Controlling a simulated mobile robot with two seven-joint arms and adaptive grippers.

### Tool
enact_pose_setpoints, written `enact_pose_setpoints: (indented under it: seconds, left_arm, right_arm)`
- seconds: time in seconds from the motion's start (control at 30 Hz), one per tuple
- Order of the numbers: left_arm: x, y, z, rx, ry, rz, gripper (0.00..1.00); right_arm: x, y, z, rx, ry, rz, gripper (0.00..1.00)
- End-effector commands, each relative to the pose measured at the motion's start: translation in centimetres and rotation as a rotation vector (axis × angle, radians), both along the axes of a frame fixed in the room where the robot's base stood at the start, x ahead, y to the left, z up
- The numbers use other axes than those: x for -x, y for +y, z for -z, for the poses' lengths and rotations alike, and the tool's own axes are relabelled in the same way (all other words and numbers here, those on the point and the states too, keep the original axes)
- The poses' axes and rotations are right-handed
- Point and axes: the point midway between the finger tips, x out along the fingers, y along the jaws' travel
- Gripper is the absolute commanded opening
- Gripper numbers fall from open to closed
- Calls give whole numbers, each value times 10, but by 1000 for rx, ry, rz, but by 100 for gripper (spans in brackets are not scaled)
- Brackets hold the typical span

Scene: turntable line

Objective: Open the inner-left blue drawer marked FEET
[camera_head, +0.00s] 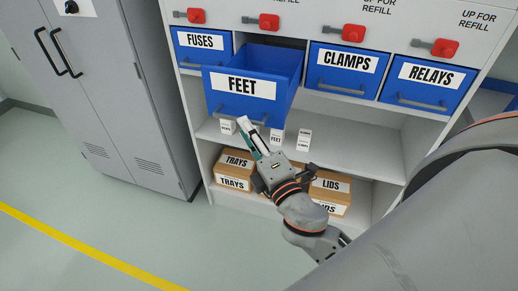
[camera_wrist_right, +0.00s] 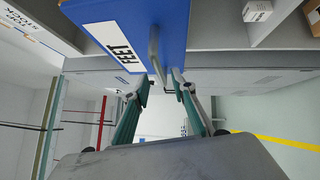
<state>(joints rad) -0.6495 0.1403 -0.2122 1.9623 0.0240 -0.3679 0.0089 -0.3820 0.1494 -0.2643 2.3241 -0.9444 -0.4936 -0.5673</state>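The blue FEET drawer (camera_head: 240,106) stands pulled out from the cabinet, between the FUSES drawer (camera_head: 193,55) and the CLAMPS drawer (camera_head: 325,82). Its open top shows an empty-looking blue inside. My right gripper (camera_head: 243,122) reaches up to the drawer's lower front edge. My left gripper is not in view.
The RELAYS drawer (camera_head: 430,85) is shut at the right. Red latches (camera_head: 269,21) sit above the drawers. Small white boxes (camera_head: 304,139) stand on the shelf below, with cardboard TRAYS (camera_head: 235,170) and LIDS (camera_head: 331,191) boxes lower down. A grey locker (camera_head: 110,100) stands left. The floor before it is clear.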

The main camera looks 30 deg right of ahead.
Motion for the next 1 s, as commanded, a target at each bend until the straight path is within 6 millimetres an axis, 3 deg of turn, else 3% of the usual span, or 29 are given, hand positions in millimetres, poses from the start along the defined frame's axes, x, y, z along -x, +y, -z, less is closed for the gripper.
enact_pose_setpoints:
  seconds: [0.2, 0.4, 0.6, 1.0]
  left_arm:
    - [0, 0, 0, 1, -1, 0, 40]
    - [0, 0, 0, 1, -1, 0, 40]
    - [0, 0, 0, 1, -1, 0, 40]
    - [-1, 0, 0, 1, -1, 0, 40]
  right_arm:
    - [37, 2, 6, -4, 3, 2, 26]
    - [59, 3, 8, -4, 0, 4, 26]
    - [68, 5, 10, -2, 1, 1, 26]
    - [70, 5, 10, 0, 0, -1, 26]
